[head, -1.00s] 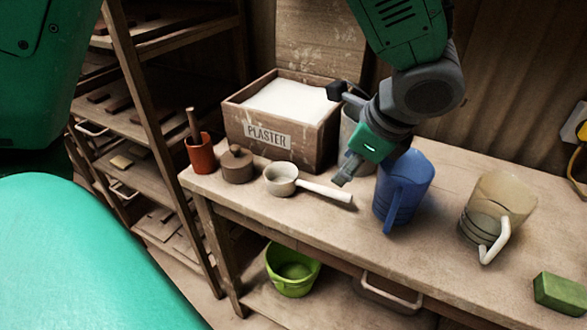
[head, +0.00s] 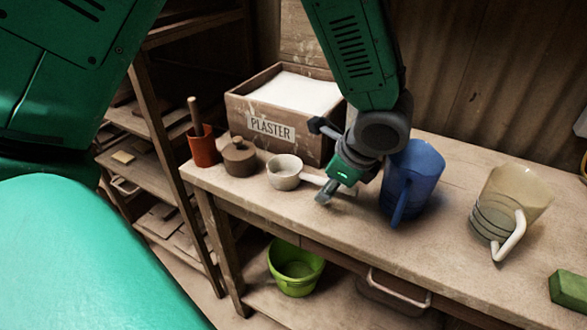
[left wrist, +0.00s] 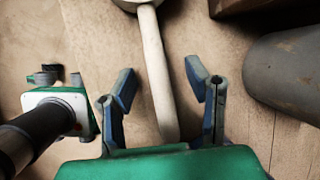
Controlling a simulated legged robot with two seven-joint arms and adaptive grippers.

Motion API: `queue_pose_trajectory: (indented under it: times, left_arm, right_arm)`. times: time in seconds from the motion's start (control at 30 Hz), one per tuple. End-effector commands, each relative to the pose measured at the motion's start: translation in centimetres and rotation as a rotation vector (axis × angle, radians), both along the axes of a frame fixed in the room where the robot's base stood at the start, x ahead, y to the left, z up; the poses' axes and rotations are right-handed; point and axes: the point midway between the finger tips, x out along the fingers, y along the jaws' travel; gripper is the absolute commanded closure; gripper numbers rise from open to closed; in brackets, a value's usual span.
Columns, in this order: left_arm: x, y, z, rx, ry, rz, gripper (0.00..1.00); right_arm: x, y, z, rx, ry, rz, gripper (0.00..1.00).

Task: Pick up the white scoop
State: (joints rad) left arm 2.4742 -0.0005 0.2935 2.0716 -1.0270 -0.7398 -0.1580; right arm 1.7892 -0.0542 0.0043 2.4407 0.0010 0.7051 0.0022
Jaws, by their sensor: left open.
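The white scoop (head: 284,173) lies on the workbench in front of the plaster box, its handle pointing right. My left gripper (head: 322,160) is open just above the handle's right part, which it partly hides. In the left wrist view, the scoop's pale handle (left wrist: 154,62) runs between the two spread fingers of the left gripper (left wrist: 160,84). The bowl is cut off at the top edge there. I cannot tell whether the fingers are level with the handle or still above it.
On the workbench (head: 310,212) stand the plaster box (head: 300,135), a brown lidded pot (head: 239,158), a red pot (head: 204,148), a blue jug (head: 413,180) close right of the gripper, a clear jug (head: 503,205) and a green block (head: 570,289). A green bucket (head: 296,268) sits below.

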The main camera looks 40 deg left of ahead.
Motion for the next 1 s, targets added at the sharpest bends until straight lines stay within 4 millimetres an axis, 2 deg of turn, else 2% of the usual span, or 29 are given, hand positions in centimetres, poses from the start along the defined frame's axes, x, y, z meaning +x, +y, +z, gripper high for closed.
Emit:
queue_pose_trajectory:
  times: [0.07, 0.1, 0.17, 0.2, 0.57, 0.67, 1.0]
  left_arm:
    - [0.0, 0.1, 0.0, -0.001, 0.000, 0.001, 0.60]
    - [0.0, 0.1, 0.0, -0.001, 0.001, 0.000, 0.74]
    - [0.0, 0.1, 0.0, 0.000, 0.001, 0.000, 0.95]
    - [0.0, 0.0, 0.0, 0.000, 0.001, 0.000, 1.00]
    - [0.0, -0.2, 0.5, 0.002, -0.001, 0.001, 1.00]
    - [0.1, -0.1, 1.8, 0.003, -0.003, 0.002, 1.00]
    - [0.1, -0.1, 8.4, 0.001, -0.002, 0.001, 1.00]
  right_arm:
    - [0.0, 0.0, 0.0, 0.000, 0.000, 0.000, 0.60]
    - [0.0, 0.0, 0.0, 0.000, 0.000, 0.000, 0.60]
    - [0.0, 0.0, 0.0, 0.000, 0.000, 0.001, 0.60]
    - [0.0, 0.0, 0.0, 0.000, 0.000, 0.001, 0.60]
    - [0.0, 0.0, 0.2, 0.000, 0.000, 0.001, 0.60]
    - [0.0, 0.0, 0.6, 0.000, 0.000, 0.000, 0.60]
    - [0.0, 0.0, 2.4, 0.000, 0.000, 0.000, 0.60]
